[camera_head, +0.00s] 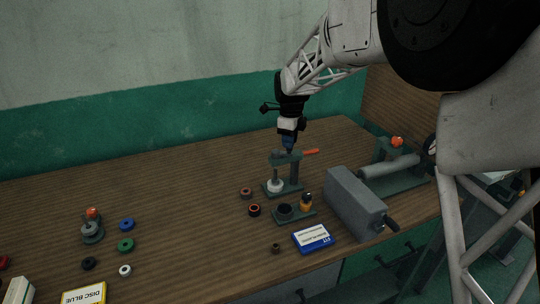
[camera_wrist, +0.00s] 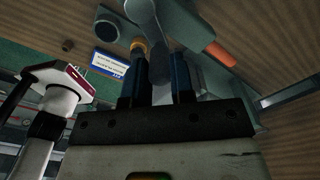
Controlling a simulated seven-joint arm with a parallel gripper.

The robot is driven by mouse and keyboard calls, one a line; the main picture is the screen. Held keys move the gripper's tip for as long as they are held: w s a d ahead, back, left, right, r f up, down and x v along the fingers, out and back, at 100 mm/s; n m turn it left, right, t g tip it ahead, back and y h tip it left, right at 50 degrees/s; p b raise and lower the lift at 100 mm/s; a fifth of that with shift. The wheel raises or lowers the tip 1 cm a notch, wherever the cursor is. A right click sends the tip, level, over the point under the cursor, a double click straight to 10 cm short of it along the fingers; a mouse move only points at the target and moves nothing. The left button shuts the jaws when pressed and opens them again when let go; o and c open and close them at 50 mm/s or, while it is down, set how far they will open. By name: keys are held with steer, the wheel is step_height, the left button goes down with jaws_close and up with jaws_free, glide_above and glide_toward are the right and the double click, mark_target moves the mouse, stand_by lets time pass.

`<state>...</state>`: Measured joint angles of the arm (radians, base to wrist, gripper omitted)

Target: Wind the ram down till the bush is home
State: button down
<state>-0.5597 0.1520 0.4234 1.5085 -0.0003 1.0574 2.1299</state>
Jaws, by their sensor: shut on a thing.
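A small grey-green press (camera_head: 295,173) stands on the bench, with a post and a top arm. Its thin ram (camera_head: 276,174) points down at a white round piece (camera_head: 275,186) on the press base; whether this is the bush, and whether ram and piece touch, I cannot tell. An orange handle (camera_head: 311,151) sticks out to the right at the press top; it also shows in the wrist view (camera_wrist: 220,54). My gripper (camera_head: 288,150) points down at the press top, its blue fingers (camera_wrist: 161,75) shut on the grey top part of the press. The gripped spot is mostly hidden.
A grey box (camera_head: 352,203) with a crank stands right of the press. In front are a dark fixture (camera_head: 293,215), a blue-and-white label (camera_head: 313,237) and brown rings (camera_head: 254,210). Coloured rings (camera_head: 126,245) lie at left. The bench's back left is clear.

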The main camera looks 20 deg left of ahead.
steer(key=c, duration=1)
jaws_free()
steer(key=shift+r, duration=0.1)
steer(key=shift+r, duration=3.4)
